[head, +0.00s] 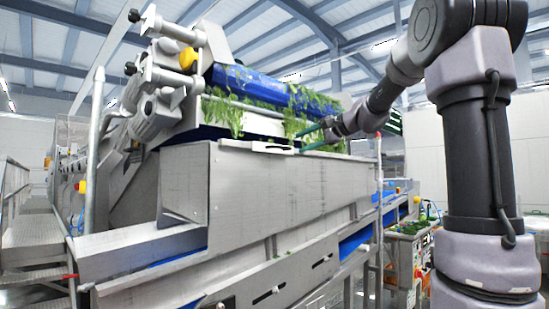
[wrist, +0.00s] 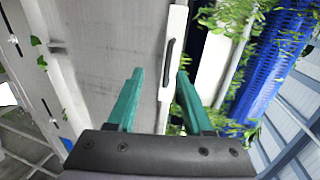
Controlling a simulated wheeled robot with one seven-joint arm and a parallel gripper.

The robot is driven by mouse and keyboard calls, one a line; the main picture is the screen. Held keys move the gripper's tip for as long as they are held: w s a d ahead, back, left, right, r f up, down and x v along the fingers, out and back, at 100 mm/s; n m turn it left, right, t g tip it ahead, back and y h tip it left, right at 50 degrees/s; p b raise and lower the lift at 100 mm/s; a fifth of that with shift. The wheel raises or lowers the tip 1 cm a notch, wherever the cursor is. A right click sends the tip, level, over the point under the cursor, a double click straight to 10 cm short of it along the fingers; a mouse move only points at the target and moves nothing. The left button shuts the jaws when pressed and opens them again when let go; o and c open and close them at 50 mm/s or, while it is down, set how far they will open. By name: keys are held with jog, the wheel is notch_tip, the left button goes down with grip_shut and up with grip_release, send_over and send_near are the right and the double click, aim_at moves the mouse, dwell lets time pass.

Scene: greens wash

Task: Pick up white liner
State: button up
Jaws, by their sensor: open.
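The white liner (head: 235,144) appears as a narrow white strip with a dark slot or handle, lying along the top edge of the grey metal hopper (head: 280,190). In the wrist view the white liner (wrist: 179,22) runs up the middle, its dark slot just beyond my fingertips. My gripper (head: 306,138) is at the hopper's top edge, at the right end of the strip. In the wrist view my gripper (wrist: 160,74) is open, its two teal fingers on either side of the strip in the picture. Nothing is held; contact cannot be told.
A blue conveyor (head: 250,84) draped with greens stands just behind the strip; greens hang near my fingers. A lower blue belt (head: 355,241) runs along the right. A control box (head: 405,255) stands at lower right. Railed metal steps (head: 30,240) are at left.

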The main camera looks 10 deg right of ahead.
aim_at(282, 147)
jog(key=x, duration=0.3)
jog(key=r+x, duration=0.1)
jog(key=x, duration=0.3)
jog(key=w+x, duration=0.1)
jog(key=x, duration=0.3)
jog(key=shift+w+d+r, duration=0.1)
jog(key=shift+d+r, duration=0.15)
jog(key=shift+r, duration=0.05)
grip_shut()
